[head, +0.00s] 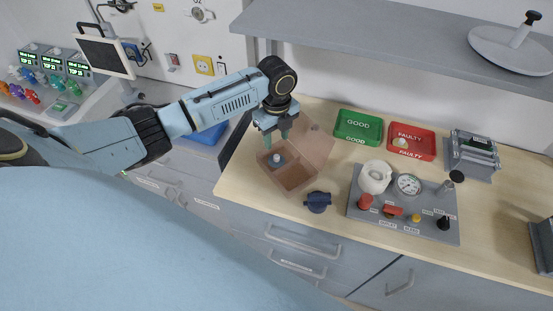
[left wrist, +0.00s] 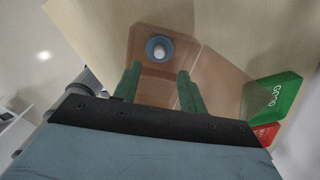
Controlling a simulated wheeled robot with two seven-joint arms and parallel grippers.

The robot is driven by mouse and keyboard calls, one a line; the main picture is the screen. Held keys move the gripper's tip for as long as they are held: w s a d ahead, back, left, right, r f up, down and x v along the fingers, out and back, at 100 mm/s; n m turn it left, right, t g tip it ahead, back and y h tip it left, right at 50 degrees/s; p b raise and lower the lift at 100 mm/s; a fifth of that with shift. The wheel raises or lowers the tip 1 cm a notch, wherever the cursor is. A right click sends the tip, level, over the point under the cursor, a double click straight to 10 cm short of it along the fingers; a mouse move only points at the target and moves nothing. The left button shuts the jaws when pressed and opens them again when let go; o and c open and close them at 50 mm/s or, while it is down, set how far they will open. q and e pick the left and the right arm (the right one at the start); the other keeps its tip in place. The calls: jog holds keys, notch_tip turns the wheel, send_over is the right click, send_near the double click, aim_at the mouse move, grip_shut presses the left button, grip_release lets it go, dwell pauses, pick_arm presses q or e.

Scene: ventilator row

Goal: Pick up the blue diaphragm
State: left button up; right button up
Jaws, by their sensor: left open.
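The blue diaphragm (head: 277,159) is a small blue disc with a pale knob in its middle. It lies in one compartment of the open brown box (head: 297,191), on the wooden worktop. In the left wrist view the diaphragm (left wrist: 150,46) shows as a blue ring around a white centre, just beyond the fingertips. My left gripper (head: 277,139) is above that compartment, its green fingers pointing down. In the left wrist view the gripper (left wrist: 159,70) is open, with nothing between its fingers. My right gripper is not in view.
The green GOOD tray (head: 347,136) and red FAULTY tray (head: 428,148) stand to the right of the box. A dark blue part (head: 318,202) sits at its front right. A grey panel (head: 440,228) with gauge and knobs is further right. A shelf (head: 380,32) runs above.

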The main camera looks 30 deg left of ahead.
aim_at(276, 156)
pick_arm(q)
notch_tip(276, 156, down, 7)
jog(key=shift+f, duration=0.2)
dwell(0.3)
jog(key=shift+s, duration=0.1)
jog(key=shift+c, duration=0.4)
grip_shut()
